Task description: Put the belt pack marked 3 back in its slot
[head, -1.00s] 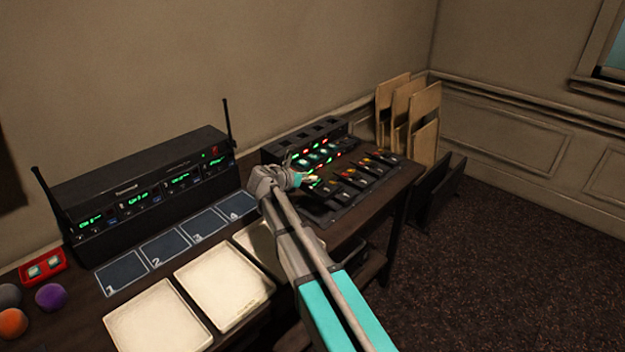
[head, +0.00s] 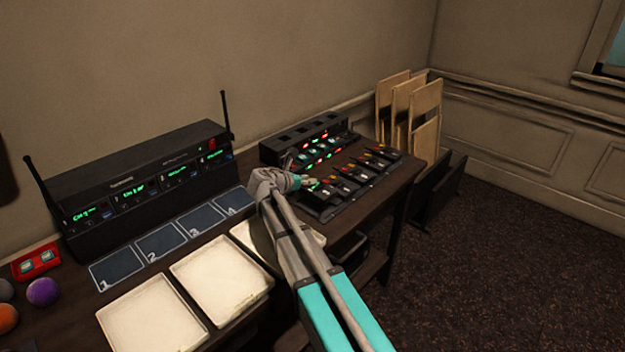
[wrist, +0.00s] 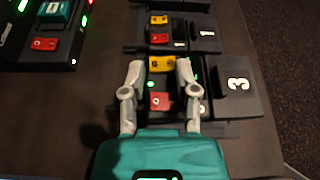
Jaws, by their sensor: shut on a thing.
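My gripper (wrist: 160,82) has its two fingers on either side of a dark belt pack with a yellow tab (wrist: 161,64) and a red tab (wrist: 161,102). A dark piece marked 3 (wrist: 238,84) shows just right of the right finger, in line with the pack; I cannot tell where they join. In the head view my gripper (head: 306,182) is at the left end of a row of similar dark packs (head: 362,172). One marked 1 (wrist: 204,32) lies beyond in the wrist view. Whether the held pack touches the surface below is unclear.
A black rack with lit units (head: 308,148) stands behind the row. To the left are dark squares numbered 1 to 4 (head: 159,244), a black receiver with antennas (head: 130,185) and pale trays (head: 220,277). Wooden boards (head: 408,105) stand beyond the desk's right end.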

